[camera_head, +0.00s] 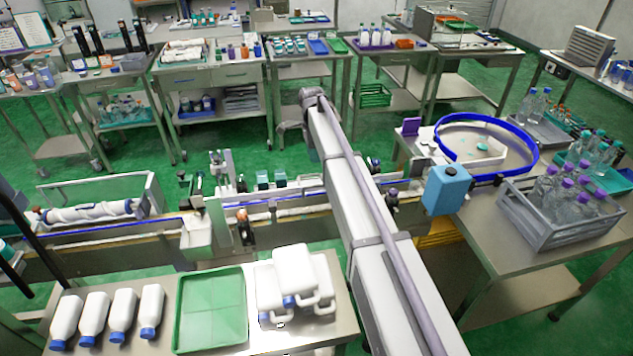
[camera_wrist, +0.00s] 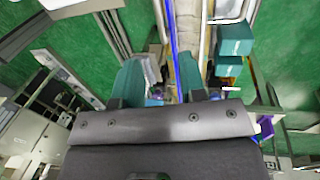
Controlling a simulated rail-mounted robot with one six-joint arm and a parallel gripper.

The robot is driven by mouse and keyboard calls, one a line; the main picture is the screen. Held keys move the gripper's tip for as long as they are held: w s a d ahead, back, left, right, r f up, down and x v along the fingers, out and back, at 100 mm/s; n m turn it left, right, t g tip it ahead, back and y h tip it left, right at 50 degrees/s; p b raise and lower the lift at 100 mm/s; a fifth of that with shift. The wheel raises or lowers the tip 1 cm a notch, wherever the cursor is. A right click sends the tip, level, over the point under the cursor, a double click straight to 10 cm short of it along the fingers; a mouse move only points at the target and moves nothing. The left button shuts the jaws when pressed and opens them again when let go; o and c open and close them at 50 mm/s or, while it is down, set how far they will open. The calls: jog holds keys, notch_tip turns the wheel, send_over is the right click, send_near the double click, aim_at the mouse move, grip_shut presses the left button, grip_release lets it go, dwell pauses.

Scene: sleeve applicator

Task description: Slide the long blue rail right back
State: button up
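In the wrist view the long blue rail (camera_wrist: 171,28) runs from the top edge down between my fingers, along the side of the conveyor. My gripper (camera_wrist: 158,62) shows there as two teal fingers spread apart, with nothing clamped between them. The rail appears nearer the right finger; whether it touches is unclear. In the head view a thin blue rail (camera_head: 265,202) runs along the conveyor behind my arm, and a blue strip (camera_head: 110,234) lines its left stretch. My gripper is hidden behind my arm in that view.
Teal boxes (camera_wrist: 235,40) stand right of the rail in the wrist view. In the head view a sleeve machine (camera_head: 220,200) stands over the conveyor. A front table holds white bottles (camera_head: 95,312) and a green tray (camera_head: 212,308). A blue box (camera_head: 446,189) stands right of my arm.

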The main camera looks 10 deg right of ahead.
jog(key=f+b, duration=0.3)
jog(key=s+f+b, duration=0.1)
jog(key=f+b, duration=0.2)
jog(key=f, duration=0.1)
jog(key=s+f+b, duration=0.1)
jog(key=f+b, duration=0.2)
jog(key=shift+f+b, duration=0.2)
jog(key=shift+b, duration=0.15)
jog(key=shift+r, duration=0.1)
jog(key=shift+r, duration=0.1)
jog(key=shift+c, duration=0.4)
grip_shut()
jog(key=shift+s, duration=0.1)
